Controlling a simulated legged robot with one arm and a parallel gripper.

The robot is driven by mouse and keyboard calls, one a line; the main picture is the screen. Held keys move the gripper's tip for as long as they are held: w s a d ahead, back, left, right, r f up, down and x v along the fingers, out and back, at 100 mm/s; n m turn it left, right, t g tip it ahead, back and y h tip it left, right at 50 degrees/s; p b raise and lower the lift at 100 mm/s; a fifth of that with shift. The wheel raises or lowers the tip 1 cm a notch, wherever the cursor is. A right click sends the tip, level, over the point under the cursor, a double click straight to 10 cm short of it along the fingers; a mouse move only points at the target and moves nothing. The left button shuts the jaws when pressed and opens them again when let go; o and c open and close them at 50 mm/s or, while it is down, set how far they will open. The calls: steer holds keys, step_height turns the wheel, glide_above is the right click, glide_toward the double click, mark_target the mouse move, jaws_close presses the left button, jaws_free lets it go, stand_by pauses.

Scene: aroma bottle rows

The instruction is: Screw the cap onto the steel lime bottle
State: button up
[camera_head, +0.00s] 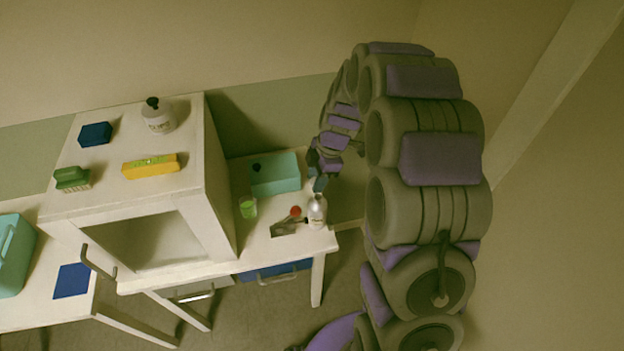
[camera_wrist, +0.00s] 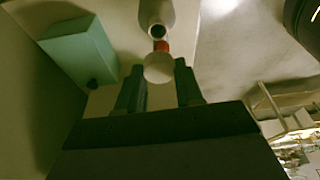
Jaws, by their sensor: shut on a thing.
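The steel lime bottle (camera_head: 317,212) stands upright near the front right corner of the low white table, with a pale label on its side. In the wrist view the bottle (camera_wrist: 156,10) is at the top, its dark round mouth facing the camera. My gripper (camera_head: 320,184) is just above and behind the bottle in the head view. In the wrist view my gripper (camera_wrist: 159,67) is shut on a pale round cap (camera_wrist: 158,68) between its dark fingertips. The cap appears apart from the bottle's mouth. The cap cannot be made out in the head view.
A red round item (camera_head: 295,211) and a grey flat item (camera_head: 286,229) lie left of the bottle. A teal box (camera_head: 279,172) and a green cup (camera_head: 248,207) stand farther left. A tall white cabinet (camera_head: 216,150) bounds that side. The table's front edge is close to the bottle.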

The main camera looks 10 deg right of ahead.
mark_target(317, 197)
steer(key=shift+d+f, duration=0.4)
steer(key=shift+d, duration=0.1)
steer(key=shift+d+f, duration=0.15)
steer(key=shift+f, duration=0.45)
steer(key=shift+a+f, duration=0.6)
steer(key=shift+f, duration=0.35)
steer(key=shift+d, duration=0.45)
steer(key=shift+a, duration=0.1)
steer(key=shift+a+f+b, duration=0.25)
steer(key=shift+a+b, duration=0.15)
steer(key=shift+b, duration=0.05)
steer(key=shift+d+b, duration=0.25)
steer(key=shift+b, duration=0.05)
steer(key=shift+f+b, duration=1.25)
stand_by(0.8)
steer(key=shift+s, duration=0.1)
